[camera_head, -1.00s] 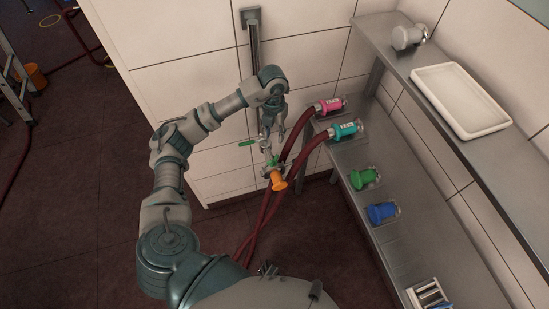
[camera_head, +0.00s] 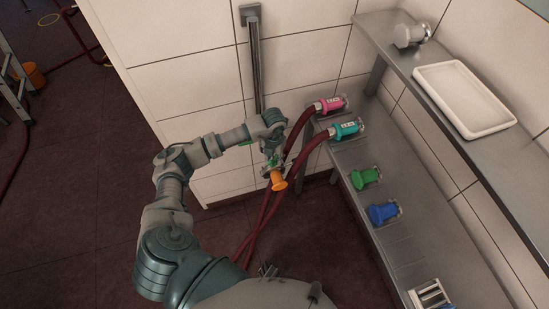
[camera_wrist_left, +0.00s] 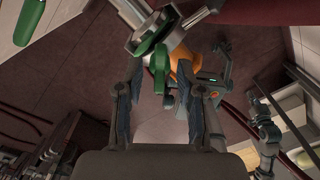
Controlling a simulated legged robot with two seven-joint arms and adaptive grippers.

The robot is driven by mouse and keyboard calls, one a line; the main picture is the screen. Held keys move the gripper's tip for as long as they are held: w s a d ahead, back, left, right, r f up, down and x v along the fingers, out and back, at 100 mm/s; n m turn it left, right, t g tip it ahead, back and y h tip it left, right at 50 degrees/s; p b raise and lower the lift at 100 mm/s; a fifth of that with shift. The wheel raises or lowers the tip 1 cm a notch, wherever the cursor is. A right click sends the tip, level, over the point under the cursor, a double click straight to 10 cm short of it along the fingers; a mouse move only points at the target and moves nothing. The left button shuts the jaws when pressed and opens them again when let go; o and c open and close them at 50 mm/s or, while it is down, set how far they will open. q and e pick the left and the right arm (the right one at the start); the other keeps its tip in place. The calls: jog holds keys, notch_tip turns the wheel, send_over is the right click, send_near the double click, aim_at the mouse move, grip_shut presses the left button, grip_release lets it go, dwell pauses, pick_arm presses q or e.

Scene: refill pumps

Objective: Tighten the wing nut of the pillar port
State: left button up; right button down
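The pillar port shows in the head view as an orange cap (camera_head: 278,181) low on the pillar pipe, under my left gripper (camera_head: 272,152). In the left wrist view, the orange cap (camera_wrist_left: 185,62) sits behind a silver clamp (camera_wrist_left: 143,40). A green wing nut (camera_wrist_left: 159,66) hangs from the clamp, between the fingertips of my left gripper (camera_wrist_left: 160,82). The fingers are apart, with a visible gap on both sides of the nut. A second green handle (camera_wrist_left: 33,25) lies at upper left. In the head view, my wrist hides much of the port. My right gripper does not show.
Pink (camera_head: 331,104) and teal (camera_head: 346,129) couplings with red hoses lie on the lower shelf (camera_head: 400,240), near green (camera_head: 365,178) and blue (camera_head: 383,212) ones. A white tray (camera_head: 416,78) sits on the upper shelf. Red hoses (camera_head: 262,222) hang beside the port.

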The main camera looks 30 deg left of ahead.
pick_arm(q)
jog(key=shift+f, duration=0.35)
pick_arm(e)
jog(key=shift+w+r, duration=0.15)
pick_arm(q)
grip_shut()
jog(key=shift+m, duration=0.4)
jog(key=shift+m+b, duration=0.35)
jog(key=shift+m, duration=1.35)
jog(key=shift+m+b, duration=0.7)
jog(key=shift+m, duration=1.3)
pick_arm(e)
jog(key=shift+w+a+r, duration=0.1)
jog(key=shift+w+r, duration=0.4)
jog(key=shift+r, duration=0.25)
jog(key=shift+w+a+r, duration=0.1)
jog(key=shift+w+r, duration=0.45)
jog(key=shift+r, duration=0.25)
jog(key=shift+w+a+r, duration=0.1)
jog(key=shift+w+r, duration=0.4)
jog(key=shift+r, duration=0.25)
